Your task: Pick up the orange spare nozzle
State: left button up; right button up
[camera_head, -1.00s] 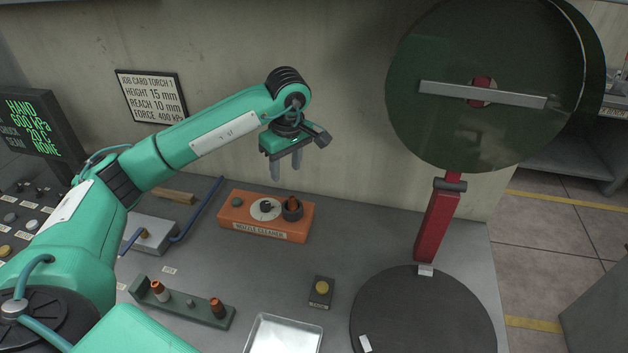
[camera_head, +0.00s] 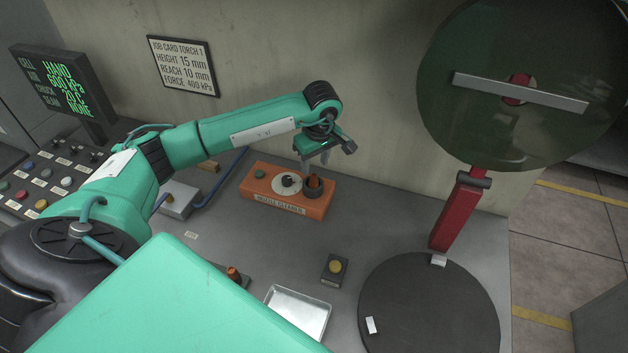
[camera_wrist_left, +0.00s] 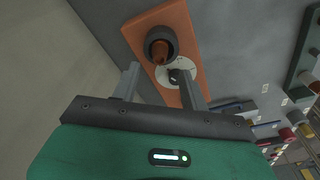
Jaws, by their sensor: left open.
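An orange-brown nozzle (camera_head: 314,182) stands in the dark round cup (camera_head: 313,193) of the orange nozzle cleaner (camera_head: 262,189). In the left wrist view the nozzle (camera_wrist_left: 160,50) shows inside the cup (camera_wrist_left: 151,38). My left gripper (camera_head: 316,164) is open, fingers down, close above the cup in the head view, with nothing between its fingers. In the wrist view its fingers (camera_wrist_left: 159,73) sit below the cup in the picture, apart from the nozzle. Another orange-brown nozzle (camera_head: 233,273) stands on the rack, which my arm mostly hides. My right gripper does not show.
A metal tray (camera_head: 298,312), a small box with a yellow button (camera_head: 334,268) and a dark round turntable (camera_head: 430,315) are on the bench. A red post (camera_head: 456,212) carries a large dark disc (camera_head: 520,85). The wall is close behind the cleaner.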

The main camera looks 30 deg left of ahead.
aim_at(314, 176)
pick_arm(q)
notch_tip(314, 176, down, 4)
jog(key=shift+w+a+r+p, duration=0.1)
jog(key=shift+a+r+p, duration=0.05)
jog(key=shift+p, duration=1.1)
jog(key=shift+f, duration=0.4)
jog(key=shift+c, duration=0.5)
grip_shut()
